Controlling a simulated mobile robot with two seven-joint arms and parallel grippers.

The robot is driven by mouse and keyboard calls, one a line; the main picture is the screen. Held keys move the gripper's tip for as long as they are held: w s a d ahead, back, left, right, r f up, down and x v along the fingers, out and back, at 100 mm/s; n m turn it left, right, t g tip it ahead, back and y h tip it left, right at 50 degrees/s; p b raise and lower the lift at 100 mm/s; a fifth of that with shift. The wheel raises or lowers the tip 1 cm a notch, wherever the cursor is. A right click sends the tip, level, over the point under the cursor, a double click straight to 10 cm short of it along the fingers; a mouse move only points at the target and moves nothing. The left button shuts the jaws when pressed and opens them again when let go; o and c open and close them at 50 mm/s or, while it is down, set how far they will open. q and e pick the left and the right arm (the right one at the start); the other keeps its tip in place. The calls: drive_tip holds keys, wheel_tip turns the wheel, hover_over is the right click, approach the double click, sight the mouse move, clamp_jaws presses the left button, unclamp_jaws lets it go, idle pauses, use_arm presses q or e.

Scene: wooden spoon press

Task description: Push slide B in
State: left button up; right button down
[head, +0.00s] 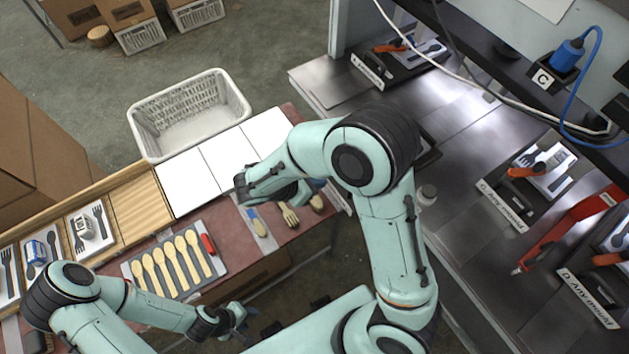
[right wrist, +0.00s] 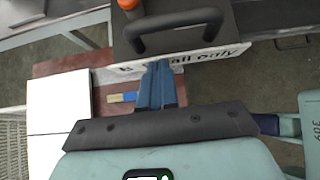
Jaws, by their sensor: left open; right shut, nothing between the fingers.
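An orange part (right wrist: 128,4) shows behind the handle. In the head view my right arm hides most of slide B. My right gripper (right wrist: 158,66) is shut and empty. Its blue fingertips overlap the label below the handle; I cannot tell whether they touch it. In the head view the fingers (head: 318,184) show under the forearm. My left gripper (head: 236,316) is open and empty, low at the front.
Slides labelled C (head: 503,205) and D (head: 588,298) lie along the metal bench at right; another slide (head: 370,70) is at its far end. A wooden spoon tray (head: 180,265) and a white basket (head: 190,115) are at left.

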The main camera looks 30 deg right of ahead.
drive_tip(key=shift+d, duration=0.15)
drive_tip(key=w+d, duration=0.1)
drive_tip(key=d, duration=2.1)
drive_tip(key=w+d, duration=0.1)
drive_tip(key=d, duration=1.1)
drive_tip(key=shift+w+d, duration=0.1)
drive_tip(key=shift+w, duration=0.2)
drive_tip(key=shift+r, duration=0.1)
drive_tip(key=shift+d, duration=0.15)
